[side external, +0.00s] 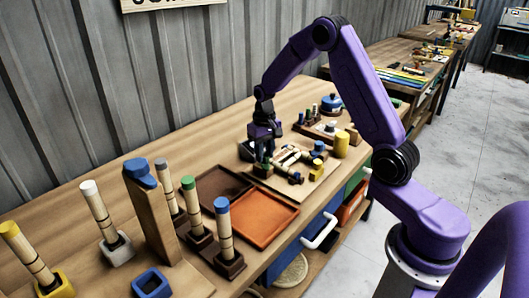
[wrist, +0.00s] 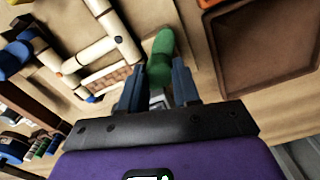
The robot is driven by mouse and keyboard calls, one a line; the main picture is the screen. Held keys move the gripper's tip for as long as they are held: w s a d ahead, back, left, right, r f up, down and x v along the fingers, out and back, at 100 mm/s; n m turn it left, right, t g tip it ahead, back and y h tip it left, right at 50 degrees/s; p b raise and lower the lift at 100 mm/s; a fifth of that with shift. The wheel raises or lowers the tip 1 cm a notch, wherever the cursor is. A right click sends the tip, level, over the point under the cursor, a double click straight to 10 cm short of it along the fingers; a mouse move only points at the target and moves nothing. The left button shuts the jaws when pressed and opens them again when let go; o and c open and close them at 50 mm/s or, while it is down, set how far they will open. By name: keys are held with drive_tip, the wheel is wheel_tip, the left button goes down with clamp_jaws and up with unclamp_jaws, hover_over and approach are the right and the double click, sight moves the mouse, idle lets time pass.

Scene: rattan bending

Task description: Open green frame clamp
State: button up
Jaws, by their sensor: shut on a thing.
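The green frame clamp (wrist: 163,52) stands at the edge of the rattan frame's board in the wrist view. Its green handle reaches forward from between my fingers. My gripper (wrist: 160,92) is shut on this clamp, one finger on each side. In the side view my gripper (side external: 265,158) is low over the near-left part of the frame board, and the clamp is mostly hidden there. The pale rattan frame (wrist: 97,50) lies to the left of the gripper in the wrist view, with blue and orange parts at its corners.
An orange tray (side external: 262,217) and a brown tray (side external: 222,187) lie left of the board. Tall rattan-topped posts stand farther left, with a wooden block (side external: 150,215). A yellow cylinder (side external: 341,145) and a tool rack (side external: 320,128) stand to the right and behind.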

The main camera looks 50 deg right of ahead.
drive_tip(key=n, duration=0.3)
drive_tip(key=shift+n, duration=2.2)
drive_tip(key=o, duration=1.1)
drive_tip(key=shift+c, duration=0.2)
drive_tip(key=shift+r, duration=0.1)
wheel_tip(320, 180, up, 17)
drive_tip(key=shift+r, duration=0.15)
